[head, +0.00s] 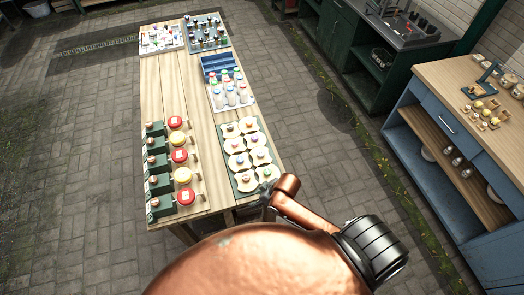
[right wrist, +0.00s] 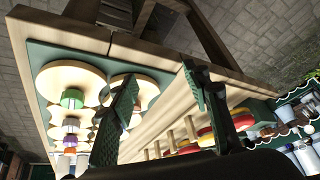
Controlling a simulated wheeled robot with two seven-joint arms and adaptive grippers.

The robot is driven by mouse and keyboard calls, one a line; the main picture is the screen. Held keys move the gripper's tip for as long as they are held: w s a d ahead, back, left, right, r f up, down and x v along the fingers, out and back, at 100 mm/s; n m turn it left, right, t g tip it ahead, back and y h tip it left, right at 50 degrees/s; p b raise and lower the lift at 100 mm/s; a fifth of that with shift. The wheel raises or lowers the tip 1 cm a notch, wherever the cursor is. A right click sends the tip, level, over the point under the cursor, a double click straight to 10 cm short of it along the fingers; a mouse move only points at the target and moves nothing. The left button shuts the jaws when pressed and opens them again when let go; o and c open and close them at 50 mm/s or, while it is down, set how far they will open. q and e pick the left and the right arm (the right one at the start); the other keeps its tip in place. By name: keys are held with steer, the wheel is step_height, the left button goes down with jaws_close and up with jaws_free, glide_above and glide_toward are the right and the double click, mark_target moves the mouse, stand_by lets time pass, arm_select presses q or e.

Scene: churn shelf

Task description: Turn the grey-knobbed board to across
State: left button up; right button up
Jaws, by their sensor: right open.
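Several cream boards with small coloured knobs sit in rows on a green panel (head: 236,184) at the table's near right corner in the head view. A board with a blue knob (head: 258,157) is among them. In the right wrist view, my right gripper (right wrist: 160,100) is open and empty. One finger crosses in front of a cream board (right wrist: 147,92). My left gripper is not in view.
Red and yellow round-topped things (head: 179,155) on green blocks line the table's left side. A blue crate (head: 216,66) and bottles (head: 230,92) stand beyond the panel. The wooden table (head: 200,120) is bare in the middle. A blue workbench (head: 440,130) stands at right.

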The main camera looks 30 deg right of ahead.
steer(key=w, duration=0.1)
steer(key=w+n, duration=0.1)
steer(key=w, duration=0.1)
steer(key=w+a+n, duration=0.1)
steer(key=w, duration=0.1)
steer(key=shift+w+a+f+g+y, duration=0.1)
steer(key=shift+w+f+g+y, duration=0.05)
steer(key=shift+f+g+y, duration=0.25)
steer(key=shift+n, duration=0.3)
steer(key=w+d, duration=0.2)
steer(key=w, duration=0.1)
steer(key=shift+w+d+r+p, duration=0.15)
steer(key=shift+w+d+p, duration=0.1)
steer(key=shift+d+p, duration=0.05)
steer(key=m+h, duration=0.1)
steer(key=m, duration=0.1)
glide_toward(261, 153)
steer(key=shift+h, duration=0.3)
steer(key=x, duration=0.4)
steer(key=p+x, duration=0.1)
steer(key=x, duration=0.3)
steer(key=shift+a, duration=0.3)
steer(key=shift+c, duration=0.3)
steer(key=c, duration=1.1)
steer(key=shift+w, duration=0.1)
